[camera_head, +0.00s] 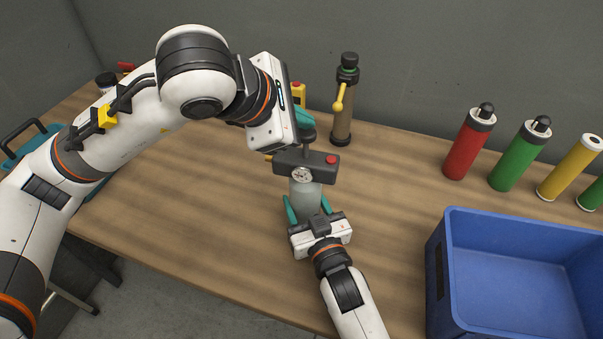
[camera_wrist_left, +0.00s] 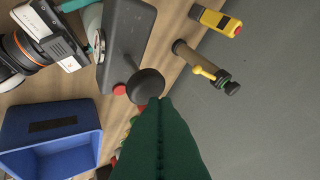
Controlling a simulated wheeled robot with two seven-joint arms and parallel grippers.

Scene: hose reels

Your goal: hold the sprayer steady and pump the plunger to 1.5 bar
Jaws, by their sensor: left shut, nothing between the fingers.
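The sprayer (camera_head: 307,196) stands on the table with a pale translucent tank, a dark head (camera_head: 318,163), a round gauge (camera_head: 302,174) and a red button. Its dark plunger knob (camera_head: 308,134) stands up on a short rod and also shows in the left wrist view (camera_wrist_left: 144,86). My left gripper (camera_head: 304,120) has its teal fingers together and empty, with the tips at the knob; whether they touch it I cannot tell. My right gripper (camera_head: 308,209) has its fingers on both sides of the tank and appears closed on it. The gauge reading is too small to read.
A blue crate (camera_head: 436,270) stands at the front right. Red (camera_head: 468,148), green (camera_head: 518,158) and yellow (camera_head: 567,172) bottles stand behind it. A brown cylinder with a yellow handle (camera_head: 341,118) stands behind the sprayer. Bare table lies between sprayer and crate.

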